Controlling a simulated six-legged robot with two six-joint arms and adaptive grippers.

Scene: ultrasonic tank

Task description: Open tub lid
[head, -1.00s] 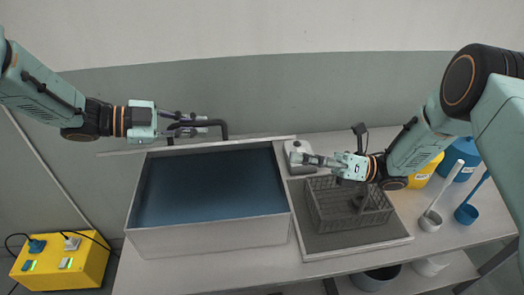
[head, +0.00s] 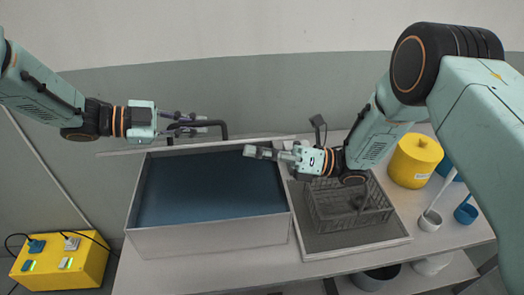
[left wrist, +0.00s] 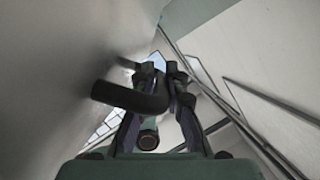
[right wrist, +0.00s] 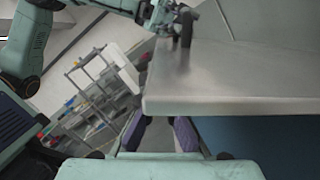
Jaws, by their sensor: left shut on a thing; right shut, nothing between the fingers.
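The tub (head: 210,235) is a grey box with a dark blue inside that shows from above. Its pale lid (head: 118,153) shows nearly edge-on along the back rim, raised off the opening. It also shows as a broad plate in the right wrist view (right wrist: 240,85). My left gripper (head: 195,124) is shut on the lid's black bar handle (head: 224,128), which also shows between the fingers in the left wrist view (left wrist: 130,97). My right gripper (head: 250,151) is shut and empty, above the tub's back right corner and near the lid's edge. Whether it touches the lid, I cannot tell.
A wire basket (head: 335,220) stands on a grey mat right of the tub. A yellow container (head: 414,160) and blue and white cups (head: 466,213) stand further right. A yellow power box (head: 65,260) is at the lower left. The wall is close behind.

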